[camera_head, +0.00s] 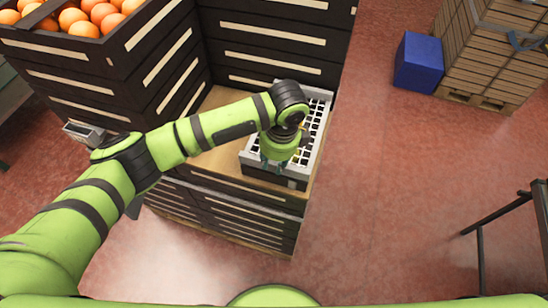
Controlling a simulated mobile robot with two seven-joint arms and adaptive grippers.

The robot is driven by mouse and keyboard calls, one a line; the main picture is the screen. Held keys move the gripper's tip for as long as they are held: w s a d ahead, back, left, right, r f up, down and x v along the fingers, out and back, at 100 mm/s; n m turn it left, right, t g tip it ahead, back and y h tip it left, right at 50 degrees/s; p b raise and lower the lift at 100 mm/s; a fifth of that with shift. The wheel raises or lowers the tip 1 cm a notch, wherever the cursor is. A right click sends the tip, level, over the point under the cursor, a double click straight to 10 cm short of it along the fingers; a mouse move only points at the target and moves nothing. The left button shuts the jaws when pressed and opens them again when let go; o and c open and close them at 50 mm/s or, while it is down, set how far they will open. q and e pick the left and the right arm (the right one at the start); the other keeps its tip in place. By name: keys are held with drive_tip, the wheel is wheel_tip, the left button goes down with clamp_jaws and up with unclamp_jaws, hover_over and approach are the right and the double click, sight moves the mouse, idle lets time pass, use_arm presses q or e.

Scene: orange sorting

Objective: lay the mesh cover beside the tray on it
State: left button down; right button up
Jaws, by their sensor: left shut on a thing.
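The mesh cover (321,98) is a pale grey frame with a white grid. It lies over a dark tray (262,178) on the wooden top of the crate stack, and seems roughly lined up with it. My left gripper (273,164) points down at the cover's left front part and is shut on the cover. The arm and gripper hide much of the cover's middle and left side. I cannot tell whether the cover rests fully on the tray's rim. My right gripper is out of view.
The wooden top (217,161) is bare left of the tray. Tall dark crates (165,65) stand behind and left, with oranges (92,14) on top. A blue box (418,62) and a pallet stack (497,55) stand far right. A dark rail (500,213) is at right.

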use_arm(q)
drive_tip(key=shift+f, duration=0.35)
drive_tip(key=c, duration=1)
unclamp_jaws()
drive_tip(key=shift+r, duration=0.5)
drive_tip(key=r, duration=0.4)
drive_tip(key=d+r+b, duration=0.1)
drive_tip(key=r, duration=0.2)
drive_tip(key=r+b, duration=0.1)
drive_tip(key=r, duration=0.3)
drive_tip(key=shift+s+d+r, duration=0.15)
drive_tip(key=shift+s+r, duration=0.2)
drive_tip(key=shift+s, duration=0.05)
